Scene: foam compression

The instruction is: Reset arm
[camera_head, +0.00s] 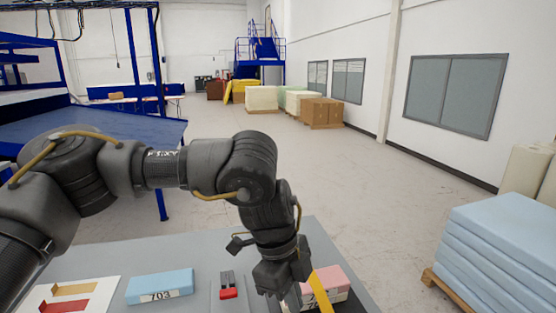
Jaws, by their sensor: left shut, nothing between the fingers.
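My left arm comes in from the left and bends down over the grey table. My left gripper (291,296) is shut and empty, low at the near edge of the picture. It is beside a pink foam block (332,279) with a label and partly hides it. Whether they touch I cannot tell. A yellow strip (320,292) shows between the gripper and the pink block's front. A light blue foam block (160,281) labelled 703 lies left of the gripper. My right gripper is not in view.
A small red and black device (228,288) stands between the two blocks. A white board (100,290) with yellow and red patches lies at the left. The grey table (205,262) is bare behind the blocks. Stacked blue foam sheets (500,245) stand on a pallet at right.

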